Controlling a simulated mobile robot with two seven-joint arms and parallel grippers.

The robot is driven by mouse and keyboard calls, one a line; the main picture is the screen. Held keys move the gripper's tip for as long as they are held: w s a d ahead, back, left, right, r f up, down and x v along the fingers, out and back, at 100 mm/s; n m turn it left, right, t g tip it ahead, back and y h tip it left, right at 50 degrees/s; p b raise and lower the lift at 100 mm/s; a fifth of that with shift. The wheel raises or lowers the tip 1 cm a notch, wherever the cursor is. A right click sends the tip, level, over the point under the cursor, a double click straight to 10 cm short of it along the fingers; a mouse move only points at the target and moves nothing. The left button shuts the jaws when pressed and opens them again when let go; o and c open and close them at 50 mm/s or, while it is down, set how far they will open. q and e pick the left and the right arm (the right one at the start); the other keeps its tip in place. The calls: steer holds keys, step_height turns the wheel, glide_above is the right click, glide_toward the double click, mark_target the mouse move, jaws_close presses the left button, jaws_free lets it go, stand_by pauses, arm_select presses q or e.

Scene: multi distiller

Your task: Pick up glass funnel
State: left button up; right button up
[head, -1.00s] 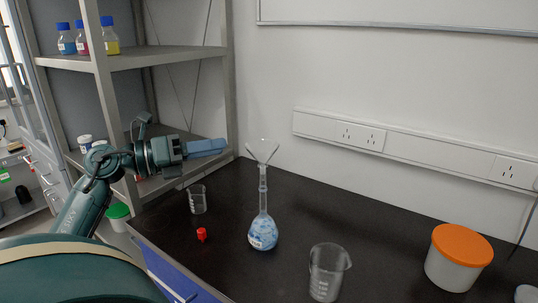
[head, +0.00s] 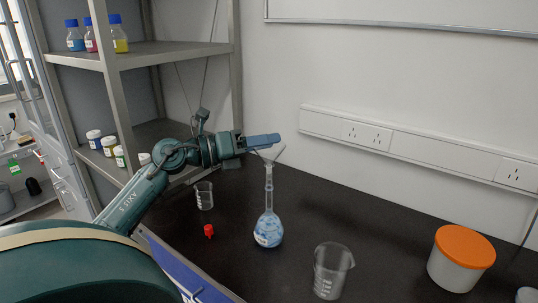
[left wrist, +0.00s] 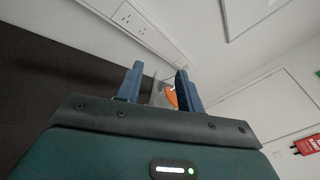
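The clear glass funnel (head: 270,154) sits upright in the neck of a volumetric flask (head: 268,230) holding blue-and-white contents on the dark bench. My left gripper (head: 272,140) is at the funnel's rim height, its blue fingers overlapping the rim's upper left in the head view. In the left wrist view my left gripper (left wrist: 158,70) has its two fingers apart. A pale see-through shape, apparently the funnel (left wrist: 157,93), shows between them. Whether the fingers touch it I cannot tell. My right gripper is not in view.
A small beaker (head: 204,196) and a red stopper (head: 209,231) stand left of the flask. A larger beaker (head: 332,271) is in front right. A white tub with an orange lid (head: 461,258) stands far right. Metal shelves (head: 170,52) with bottles are at left.

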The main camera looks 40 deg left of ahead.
arm_select(q)
steer(key=c, duration=0.8)
steer(key=shift+f, duration=0.1)
jaws_close()
